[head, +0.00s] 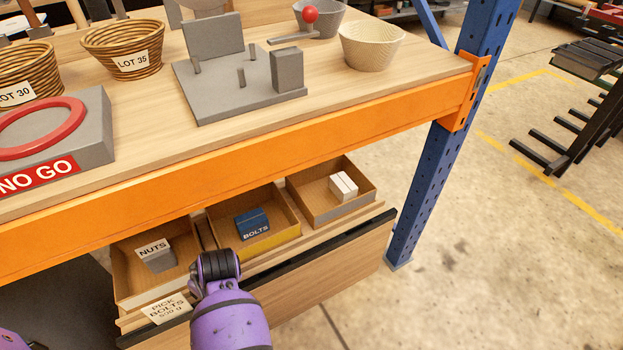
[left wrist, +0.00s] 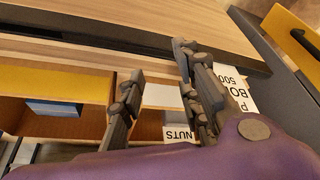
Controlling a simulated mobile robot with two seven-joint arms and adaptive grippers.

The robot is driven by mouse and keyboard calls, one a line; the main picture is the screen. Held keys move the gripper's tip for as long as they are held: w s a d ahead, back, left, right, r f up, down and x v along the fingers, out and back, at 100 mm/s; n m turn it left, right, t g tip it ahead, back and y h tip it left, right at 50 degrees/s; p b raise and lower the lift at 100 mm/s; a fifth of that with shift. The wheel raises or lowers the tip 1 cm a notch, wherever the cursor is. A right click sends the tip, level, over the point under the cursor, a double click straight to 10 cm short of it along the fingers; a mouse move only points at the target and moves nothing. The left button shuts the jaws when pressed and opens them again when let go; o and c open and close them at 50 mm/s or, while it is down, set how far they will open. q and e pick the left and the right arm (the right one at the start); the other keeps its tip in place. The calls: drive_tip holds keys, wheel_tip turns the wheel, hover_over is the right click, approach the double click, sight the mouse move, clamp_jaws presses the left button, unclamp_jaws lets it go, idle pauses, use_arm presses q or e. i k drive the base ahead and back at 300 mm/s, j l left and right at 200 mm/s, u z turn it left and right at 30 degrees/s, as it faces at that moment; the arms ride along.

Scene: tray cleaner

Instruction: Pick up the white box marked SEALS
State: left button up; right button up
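A small white box (head: 343,186) lies in the right-hand bin (head: 318,208) of the open drawer under the bench. No lettering is legible on it, so I cannot read SEALS. My left gripper (head: 218,264) is over the drawer, in front of and between the nuts and bolts bins, left of the white box and well apart from it. In the left wrist view its two dark fingers (left wrist: 160,66) are spread with nothing between them. The white box cannot be made out in that view. My right gripper is not in view.
The middle bin holds a blue BOLTS box (head: 252,223); the left bin holds a grey NUTS box (head: 156,254). A PICK BOLTS label (head: 168,308) sits at the drawer's left front. The orange beam (head: 240,166) runs above the drawer; a blue post (head: 428,185) stands at right.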

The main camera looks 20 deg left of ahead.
sight(344, 188)
drive_tip(key=i+j+z, duration=0.15)
drive_tip(key=i+z, duration=0.2)
drive_tip(key=i+j+z, duration=0.25)
drive_tip(key=i+z, duration=0.15)
drive_tip(key=i+j+z, duration=0.25)
drive_tip(key=i, duration=0.3)
